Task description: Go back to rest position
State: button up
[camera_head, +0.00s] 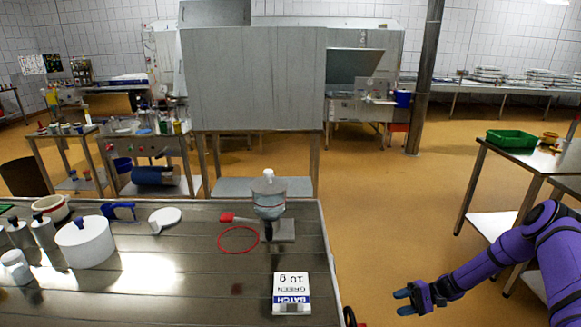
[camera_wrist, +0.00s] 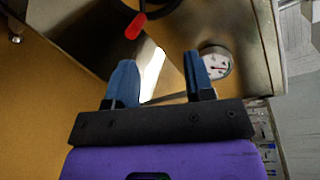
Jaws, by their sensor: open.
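My gripper (camera_head: 403,302) is at the end of my purple arm, at the lower right of the head view, over the floor to the right of the steel table (camera_head: 185,290). In the wrist view my gripper (camera_wrist: 158,75) shows two blue fingers apart with nothing between them. It touches no object that I can see.
A second table with a green tray (camera_head: 511,139) is at right. The floor (camera_head: 395,215) between is clear. A dial gauge (camera_wrist: 215,63) shows in the wrist view.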

notch_tip(320, 180, up, 29)
jog(key=a+n+g+h, duration=0.1)
jog(key=n+g+h, duration=0.15)
jog(key=h, duration=0.55)
jog(key=s+a+r+n+t+h, duration=0.15)
jog(key=s+r, duration=0.25)
jog(key=r, duration=0.5)
jog(key=s+a+r+t+h, duration=0.2)
jog(key=s+r+h, duration=0.15)
jog(key=r, duration=0.55)
jog(key=s+a+r+t+h, duration=0.1)
jog(key=s+r+t, duration=0.2)
jog(key=s, duration=0.9)
jog(key=s+a+r+t+h, duration=0.1)
jog(key=s+r+t, duration=0.2)
jog(key=s+r, duration=0.5)
jog(key=s, duration=0.4)
jog(key=shift+s+a+r+h, duration=0.15)
jog(key=shift+r+h, duration=0.25)
